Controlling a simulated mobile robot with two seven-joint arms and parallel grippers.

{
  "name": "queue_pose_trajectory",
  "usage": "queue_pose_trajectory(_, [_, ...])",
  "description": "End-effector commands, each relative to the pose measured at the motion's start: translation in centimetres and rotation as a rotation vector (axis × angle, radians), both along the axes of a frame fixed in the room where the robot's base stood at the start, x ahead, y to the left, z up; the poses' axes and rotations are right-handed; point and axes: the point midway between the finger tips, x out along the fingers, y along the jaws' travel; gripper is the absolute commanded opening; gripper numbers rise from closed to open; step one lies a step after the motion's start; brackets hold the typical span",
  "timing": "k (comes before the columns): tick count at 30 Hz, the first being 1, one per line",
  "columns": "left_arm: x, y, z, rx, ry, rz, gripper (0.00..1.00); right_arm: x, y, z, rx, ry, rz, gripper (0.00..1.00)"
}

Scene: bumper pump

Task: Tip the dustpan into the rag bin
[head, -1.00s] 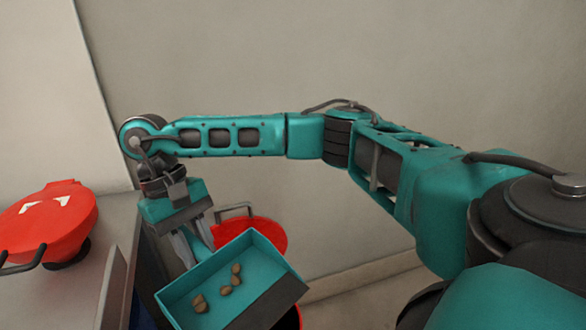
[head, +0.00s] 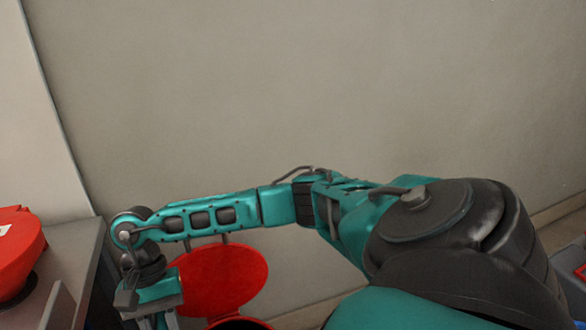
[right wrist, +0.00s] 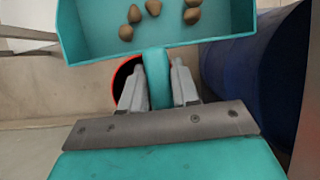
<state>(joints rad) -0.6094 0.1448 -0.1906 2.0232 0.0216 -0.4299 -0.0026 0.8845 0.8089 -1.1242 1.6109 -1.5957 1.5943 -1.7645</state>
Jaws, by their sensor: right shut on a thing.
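My right gripper (right wrist: 159,88) is shut on the handle of the teal dustpan (right wrist: 160,45). In the right wrist view several brown lumps (right wrist: 153,8) lie in the dustpan. In the head view the gripper (head: 165,320) is at the bottom edge and the dustpan is out of frame. The red bin shows its raised round lid (head: 220,278) and a bit of its rim (head: 240,322) to the right of the gripper. In the right wrist view part of the bin's red rim and dark opening (right wrist: 122,78) shows behind the handle. My left gripper is not in view.
A grey counter (head: 72,250) with a red object (head: 18,255) on it stands at the left. A dark blue rounded thing (right wrist: 255,70) is beside the dustpan in the right wrist view. A bare wall (head: 300,100) is behind the bin.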

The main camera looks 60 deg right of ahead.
Motion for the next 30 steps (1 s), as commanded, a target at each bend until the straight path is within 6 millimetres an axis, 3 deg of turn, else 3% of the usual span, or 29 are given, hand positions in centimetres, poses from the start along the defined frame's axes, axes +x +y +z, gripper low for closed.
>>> queue_pose_trajectory(1, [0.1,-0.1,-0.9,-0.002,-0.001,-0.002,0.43,-0.4,-0.7,-2.1,0.002,0.008,-0.078,0.00])
queue_pose_trajectory(3, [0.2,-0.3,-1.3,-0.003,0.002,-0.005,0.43,-0.7,-1.6,-3.9,0.005,0.013,-0.183,0.00])
queue_pose_trajectory(12, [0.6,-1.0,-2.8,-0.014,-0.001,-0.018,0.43,-2.1,-6.1,-10.7,0.025,0.024,-0.581,0.00])
queue_pose_trajectory(30, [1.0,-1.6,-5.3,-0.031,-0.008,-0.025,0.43,-5.7,-17.7,-20.4,0.069,0.025,-1.193,0.00])
